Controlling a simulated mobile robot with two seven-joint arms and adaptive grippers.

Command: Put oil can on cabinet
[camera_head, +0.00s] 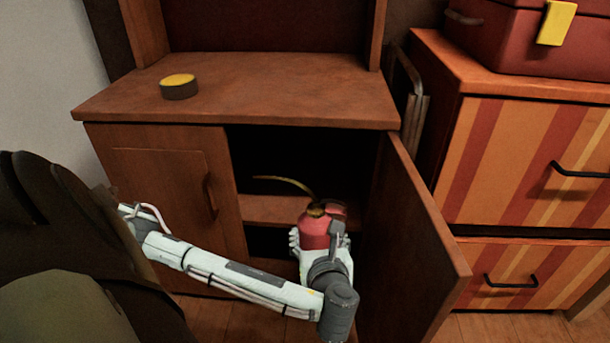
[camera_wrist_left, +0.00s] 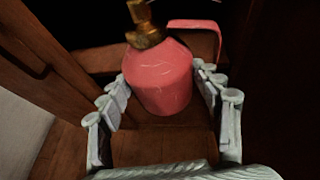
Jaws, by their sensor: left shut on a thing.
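The oil can (camera_head: 314,232) is red with a brass neck and a thin curved spout pointing left. It is at the open right half of the wooden cabinet (camera_head: 240,92), in front of the inner shelf (camera_head: 268,208). My left gripper (camera_head: 320,240) is shut on the can's body. In the left wrist view the can (camera_wrist_left: 162,82) sits between the two fingers (camera_wrist_left: 165,100), its handle to the right. The can looks upright. Whether its base touches a shelf cannot be told. My right gripper is not in view.
The cabinet door (camera_head: 412,240) stands open to the right of my arm. The left door (camera_head: 165,180) is shut. A round tin with a yellow top (camera_head: 179,86) stands on the cabinet top, which is otherwise clear. Striped drawers (camera_head: 530,160) and a red case (camera_head: 520,40) are at the right.

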